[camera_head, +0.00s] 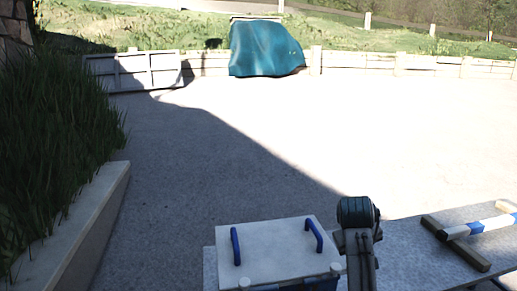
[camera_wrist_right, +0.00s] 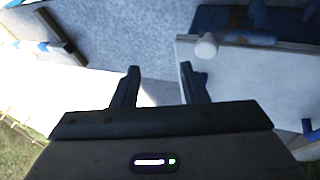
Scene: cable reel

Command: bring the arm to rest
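My right gripper (camera_wrist_right: 160,78) is open in the right wrist view, with two dark fingers apart and nothing between them. In the head view part of my right arm (camera_head: 358,240) stands up at the bottom, just right of a white lid with two blue handles (camera_head: 275,243). Its fingers cannot be made out there. The lid also shows in the right wrist view (camera_wrist_right: 262,85), right of the fingers. My left gripper is not in view. No cable reel can be made out.
A grey speckled table (camera_head: 405,238) carries the lidded box. A blue-and-white bar (camera_head: 482,226) rests on wooden blocks (camera_head: 455,245) at the right. A planter wall (camera_head: 85,225) with tall grass is at left. A teal-covered object (camera_head: 264,48) stands far back; open paving lies between.

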